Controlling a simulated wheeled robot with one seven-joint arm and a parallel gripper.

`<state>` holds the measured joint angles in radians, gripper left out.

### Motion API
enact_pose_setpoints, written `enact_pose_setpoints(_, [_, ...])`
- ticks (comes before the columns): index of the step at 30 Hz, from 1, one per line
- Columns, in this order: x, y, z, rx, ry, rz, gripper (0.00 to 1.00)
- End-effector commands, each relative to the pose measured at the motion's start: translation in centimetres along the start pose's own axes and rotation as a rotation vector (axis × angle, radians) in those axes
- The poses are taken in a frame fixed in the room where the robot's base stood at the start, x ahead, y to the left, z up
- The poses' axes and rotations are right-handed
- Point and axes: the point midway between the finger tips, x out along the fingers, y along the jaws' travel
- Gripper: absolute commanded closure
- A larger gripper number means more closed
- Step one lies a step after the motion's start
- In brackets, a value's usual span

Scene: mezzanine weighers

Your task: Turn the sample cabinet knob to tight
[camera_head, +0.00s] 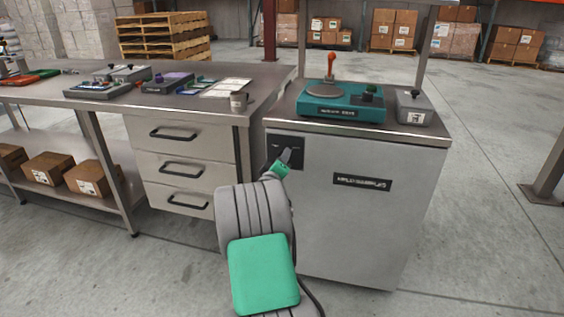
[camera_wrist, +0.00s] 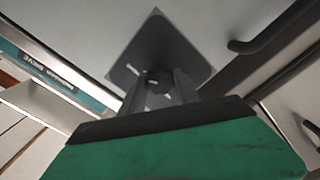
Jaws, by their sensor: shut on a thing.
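The sample cabinet (camera_head: 350,225) is a pale grey box with a dark label (camera_head: 362,181) on its front. A dark square plate (camera_head: 297,150) sits at the upper left of that front. In the wrist view the plate (camera_wrist: 185,55) shows as a tilted dark square with small pale marks, and a round dark knob (camera_wrist: 159,80) at its middle. My gripper (camera_wrist: 160,92) has its two fingers on either side of the knob and is shut on it. In the head view my gripper (camera_head: 287,157) reaches the plate and hides the knob. The marks are too small to read.
A teal device (camera_head: 340,105) with an orange-topped lever and a grey box (camera_head: 413,107) stand on the cabinet top. The floor right of the cabinet is clear.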

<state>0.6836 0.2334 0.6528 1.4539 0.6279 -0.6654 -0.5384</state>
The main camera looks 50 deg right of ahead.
Motion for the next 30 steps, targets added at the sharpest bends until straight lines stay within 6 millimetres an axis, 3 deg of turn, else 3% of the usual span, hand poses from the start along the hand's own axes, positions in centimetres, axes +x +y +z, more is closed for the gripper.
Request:
enact_pose_setpoints(10, [0.0,-0.1,0.0,0.004,0.0,-0.002,1.0])
enact_pose_setpoints(11, [0.0,-0.1,0.0,0.004,0.0,-0.002,0.61])
enact_pose_setpoints(18, [0.0,0.0,0.0,0.003,-0.001,-0.001,0.41])
enact_pose_setpoints(26, [-0.1,0.0,0.0,0.002,0.0,-0.001,0.4])
enact_pose_setpoints(30, [-1.6,0.1,-0.2,0.002,0.0,-0.002,0.4])
